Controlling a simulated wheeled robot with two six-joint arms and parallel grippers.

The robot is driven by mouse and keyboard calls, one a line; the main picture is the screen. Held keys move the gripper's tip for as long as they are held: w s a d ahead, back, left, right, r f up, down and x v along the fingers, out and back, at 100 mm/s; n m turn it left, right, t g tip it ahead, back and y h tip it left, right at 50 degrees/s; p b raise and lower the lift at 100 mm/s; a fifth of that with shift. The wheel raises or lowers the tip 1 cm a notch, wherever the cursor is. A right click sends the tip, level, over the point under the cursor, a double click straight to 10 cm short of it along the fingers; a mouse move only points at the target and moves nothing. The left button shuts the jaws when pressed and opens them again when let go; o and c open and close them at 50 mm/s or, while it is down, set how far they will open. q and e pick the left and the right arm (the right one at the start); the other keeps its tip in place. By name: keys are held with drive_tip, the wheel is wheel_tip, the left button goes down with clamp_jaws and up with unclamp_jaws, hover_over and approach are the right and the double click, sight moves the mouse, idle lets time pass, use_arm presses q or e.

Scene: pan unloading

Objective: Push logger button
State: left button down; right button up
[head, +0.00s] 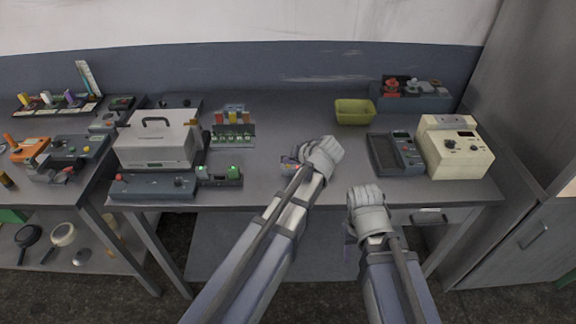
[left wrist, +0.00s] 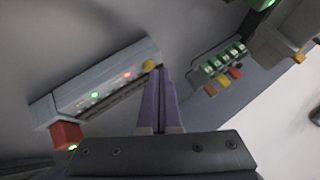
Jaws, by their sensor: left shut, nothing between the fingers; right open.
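A long grey device (left wrist: 105,82) with green and red lights, a yellow button (left wrist: 149,66) at one end and a red block (left wrist: 66,135) at the other lies beside my left gripper in the left wrist view. I cannot tell for certain whether this is the logger. My left gripper (left wrist: 161,72) is shut and empty, its purple fingertips close to the yellow button; contact cannot be made out. In the head view my left gripper (head: 289,162) is over the middle of the table and its arm hides most of that device. My right gripper (head: 348,232) is open at the table's front edge.
A white box with a handle (head: 155,140) and a grey strip device (head: 153,186) stand at left. A rack with coloured plugs (head: 233,134) is behind.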

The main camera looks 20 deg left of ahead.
sight(289, 169)
use_arm(q)
drive_tip(key=shift+f, duration=0.25)
drive_tip(key=shift+r, duration=0.1)
drive_tip(key=shift+r+p, duration=0.75)
drive_tip(key=shift+r, duration=0.1)
wheel_tip(289, 169, up, 6)
drive_tip(key=p, duration=0.6)
drive_tip(key=shift+a, duration=0.1)
